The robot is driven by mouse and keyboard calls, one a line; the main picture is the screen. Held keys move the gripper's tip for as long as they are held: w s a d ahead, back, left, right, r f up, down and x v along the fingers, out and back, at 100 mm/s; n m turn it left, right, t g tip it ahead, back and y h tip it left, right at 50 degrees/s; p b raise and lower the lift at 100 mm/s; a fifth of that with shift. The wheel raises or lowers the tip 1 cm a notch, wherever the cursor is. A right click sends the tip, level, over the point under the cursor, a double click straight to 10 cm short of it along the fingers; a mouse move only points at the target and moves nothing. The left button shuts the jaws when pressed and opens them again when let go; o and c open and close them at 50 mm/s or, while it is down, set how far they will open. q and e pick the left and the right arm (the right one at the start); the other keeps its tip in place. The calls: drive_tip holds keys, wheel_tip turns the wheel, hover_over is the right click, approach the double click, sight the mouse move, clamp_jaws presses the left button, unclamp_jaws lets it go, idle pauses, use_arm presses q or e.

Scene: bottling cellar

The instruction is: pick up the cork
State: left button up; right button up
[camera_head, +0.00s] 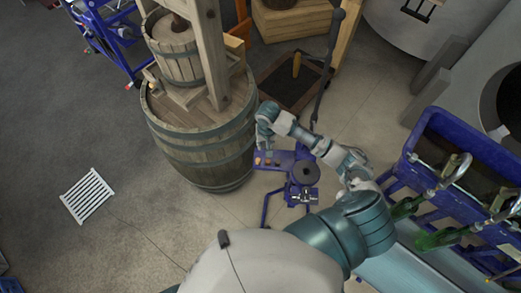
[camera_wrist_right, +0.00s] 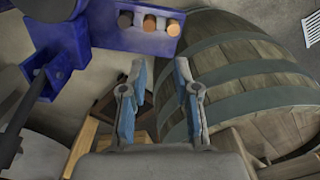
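Several small cylindrical pieces that look like corks sit in a row on the blue shelf (camera_head: 287,157) of a stand. I cannot tell which is the task's cork. My right gripper (camera_head: 263,144) is over the shelf's left end. In the wrist view its fingers (camera_wrist_right: 160,64) are apart with nothing between them, pieces beyond their tips. My left gripper is not in view.
A large wooden barrel (camera_head: 204,141) stands close left of the shelf and shows in the wrist view (camera_wrist_right: 245,72). The stand's round dark part (camera_head: 304,173) is right of the shelf. A blue crate rack (camera_head: 470,145) with green bottles is at right.

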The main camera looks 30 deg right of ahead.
drive_tip(key=d+r, duration=0.1)
drive_tip(key=r, duration=0.1)
hover_over(267, 164)
drive_tip(key=shift+m, duration=0.3)
wheel_tip(267, 164, down, 13)
drive_tip(key=shift+w+a+r, duration=0.1)
drive_tip(key=shift+w, duration=0.05)
drive_tip(key=f, duration=0.4)
drive_tip(key=shift+s+d, duration=0.25)
drive_tip(key=shift+d+f, duration=0.25)
drive_tip(key=shift+f, duration=0.2)
drive_tip(key=shift+a+r, duration=0.1)
drive_tip(key=shift+a, duration=0.2)
drive_tip(key=c, duration=0.3)
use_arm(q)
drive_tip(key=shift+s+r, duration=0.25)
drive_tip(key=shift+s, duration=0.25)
use_arm(e)
drive_tip(key=shift+a, duration=0.15)
drive_tip(key=shift+c, duration=0.2)
